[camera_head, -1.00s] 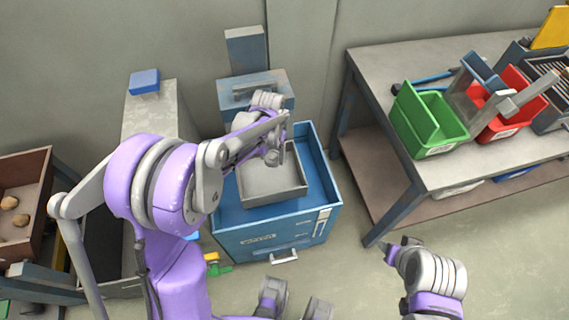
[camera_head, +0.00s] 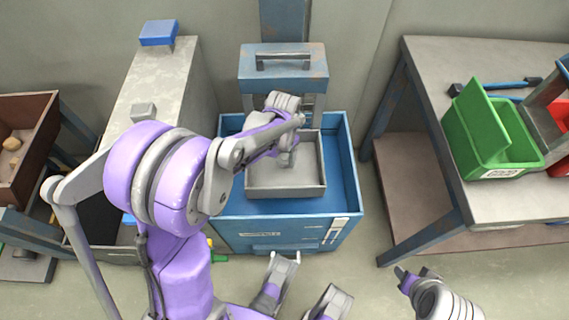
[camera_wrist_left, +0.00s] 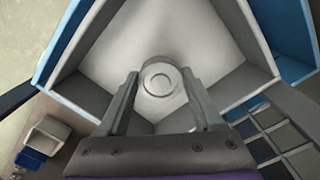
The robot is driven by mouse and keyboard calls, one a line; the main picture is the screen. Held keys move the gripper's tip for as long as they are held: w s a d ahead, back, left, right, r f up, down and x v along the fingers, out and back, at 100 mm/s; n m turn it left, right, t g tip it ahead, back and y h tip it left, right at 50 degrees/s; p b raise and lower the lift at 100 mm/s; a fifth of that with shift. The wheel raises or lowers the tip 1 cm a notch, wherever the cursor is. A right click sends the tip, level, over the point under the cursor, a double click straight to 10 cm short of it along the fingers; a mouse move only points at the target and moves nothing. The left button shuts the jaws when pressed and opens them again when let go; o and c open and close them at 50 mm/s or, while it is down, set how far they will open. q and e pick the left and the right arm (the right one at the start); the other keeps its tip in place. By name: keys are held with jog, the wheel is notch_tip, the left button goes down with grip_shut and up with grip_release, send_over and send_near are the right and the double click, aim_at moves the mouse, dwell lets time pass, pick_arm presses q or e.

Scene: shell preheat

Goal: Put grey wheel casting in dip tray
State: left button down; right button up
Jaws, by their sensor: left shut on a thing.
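The grey wheel casting (camera_wrist_left: 160,79) is a round, ringed disc, seen in the left wrist view between the fingers of my left gripper (camera_wrist_left: 158,92). The gripper is shut on it. Below it is the pale floor of the grey dip tray (camera_head: 257,181), a square open tray in the blue cabinet. In the head view my left gripper (camera_head: 284,158) is over the tray, and the casting is not clearly visible there. I cannot tell whether the casting touches the tray floor. My right arm shows at the lower right, but its gripper (camera_head: 402,273) is too small to read.
The blue cabinet (camera_head: 350,165) has raised walls around the tray. A table (camera_head: 490,205) on the right holds a green bin (camera_head: 480,130). A grey bench (camera_head: 155,90) with a blue block (camera_head: 158,33) is on the left. A brown box (camera_head: 45,130) stands far left.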

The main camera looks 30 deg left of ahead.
aim_at(284, 163)
pick_arm(q)
jog(key=shift+f+b, duration=0.45)
jog(key=shift+f, duration=1.7)
jog(key=shift+f, duration=0.2)
jog(key=shift+c, duration=0.2)
grip_release()
jog(key=shift+r, duration=0.1)
